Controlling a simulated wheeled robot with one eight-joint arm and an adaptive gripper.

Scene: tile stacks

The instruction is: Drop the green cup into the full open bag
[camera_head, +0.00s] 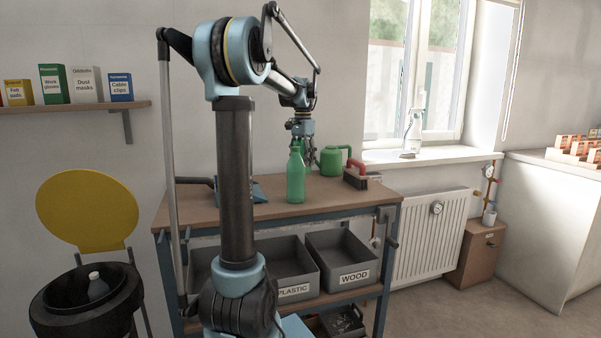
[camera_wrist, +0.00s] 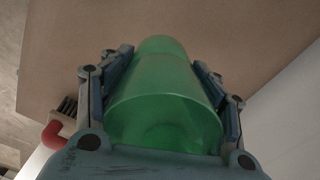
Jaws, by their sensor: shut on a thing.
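My gripper (camera_head: 303,146) is over the workbench, pointing down. In the wrist view my gripper (camera_wrist: 162,82) has a finger on each side of a translucent green cup (camera_wrist: 165,105) and is shut on it. The cup's wide end faces the wrist camera. I cannot pick the cup out clearly in the head view. There a green bottle (camera_head: 296,182) stands upright in front of my gripper and hides part of that area. At the far left, a black open bag or bin (camera_head: 60,298) has its yellow lid (camera_head: 88,211) raised; a grey bottle (camera_head: 97,286) shows inside.
The wooden workbench (camera_head: 240,216) also bears a green can (camera_head: 331,160) and a red-handled brush (camera_head: 355,176). Grey bins labelled PLASTIC (camera_head: 293,291) and WOOD (camera_head: 354,278) are on the shelf below. A radiator (camera_head: 430,237) is on the right; open floor lies in front of it.

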